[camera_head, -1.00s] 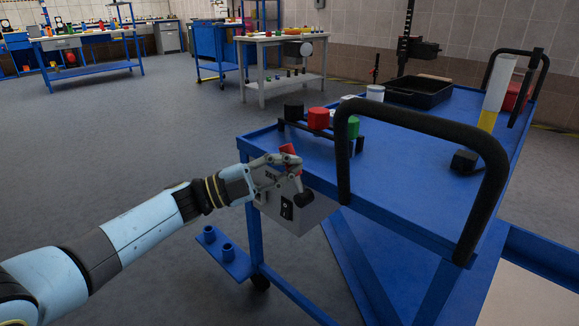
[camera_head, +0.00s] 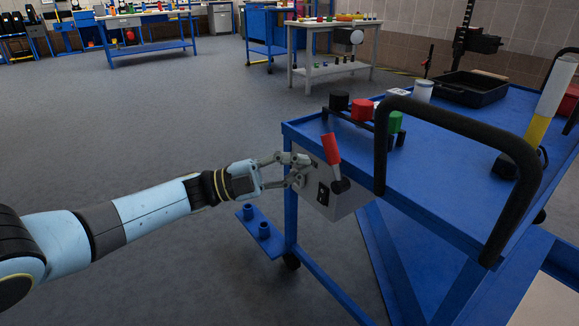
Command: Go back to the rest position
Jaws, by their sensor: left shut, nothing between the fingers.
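My left gripper (camera_head: 297,170) is shut and empty. It is beside the grey box (camera_head: 335,200) fixed to the side of the blue cart (camera_head: 460,135). A lever with a red handle (camera_head: 331,149) stands up from a black pivot on that box, slightly tilted. The fingers are to the left of the lever; whether they touch the box I cannot tell. My left arm reaches in from the left edge, stretched out. My right gripper is not in view.
A thick black handle rail (camera_head: 460,125) arches over the cart's near end. A black tray (camera_head: 470,89) and a white-yellow cylinder (camera_head: 548,100) are farther along the cart. Open floor (camera_head: 130,130) lies to the left.

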